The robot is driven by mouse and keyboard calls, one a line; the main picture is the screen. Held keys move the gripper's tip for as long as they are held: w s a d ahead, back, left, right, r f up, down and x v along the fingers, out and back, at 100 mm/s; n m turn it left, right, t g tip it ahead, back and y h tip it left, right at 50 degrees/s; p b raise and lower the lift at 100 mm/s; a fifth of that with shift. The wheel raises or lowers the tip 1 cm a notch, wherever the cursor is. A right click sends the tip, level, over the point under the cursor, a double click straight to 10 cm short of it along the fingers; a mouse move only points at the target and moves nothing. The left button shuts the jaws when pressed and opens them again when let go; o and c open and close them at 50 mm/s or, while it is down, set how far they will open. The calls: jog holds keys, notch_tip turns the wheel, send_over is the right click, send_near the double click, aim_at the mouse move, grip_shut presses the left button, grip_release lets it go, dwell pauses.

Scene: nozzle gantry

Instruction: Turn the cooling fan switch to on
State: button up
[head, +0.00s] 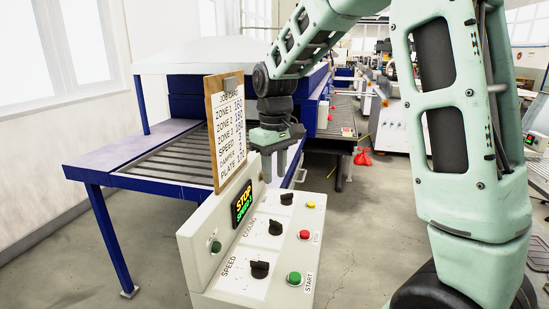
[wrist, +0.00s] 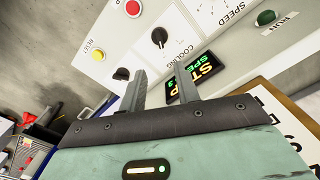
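The cooling switch is a black rotary knob (head: 275,228) in the middle of the row of knobs on the cream control panel (head: 232,262). The word COOLING is printed beside it. The knob also shows in the wrist view (wrist: 159,38), just beyond the fingertips. Its on and off marks are too small to read. My gripper (head: 274,171) hangs with its fingers pointing down, above the far end of the panel. In the wrist view the gripper (wrist: 161,72) is open, with an empty gap between the fingers. It appears apart from the knob.
A SPEED knob (head: 260,269) and a third black knob (head: 287,198) flank the switch. Green START (head: 295,278), red STOP (head: 304,234) and yellow (head: 311,205) buttons line the right side. A lit display (head: 242,204) and a job-card clipboard (head: 225,132) stand at the left. A roller conveyor (head: 158,162) lies behind.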

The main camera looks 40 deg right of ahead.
jog(key=shift+r, duration=1.95)
jog(key=s+a+f+n, duration=0.25)
jog(key=s+a, duration=0.25)
jog(key=a, duration=0.4)
jog(key=s+a+f+n, duration=0.1)
jog(key=s+a+f, duration=0.3)
jog(key=a, duration=0.5)
jog(key=s+a+f+n, duration=0.1)
jog(key=s+a+f, duration=0.1)
jog(key=s, duration=0.6)
jog(key=s+a+f+n, duration=0.1)
jog(key=s+a, duration=0.3)
jog(key=s, duration=0.4)
jog(key=shift+a+f+n+y, duration=0.15)
jog(key=shift+f+n+y, duration=0.2)
jog(key=shift+n, duration=0.1)
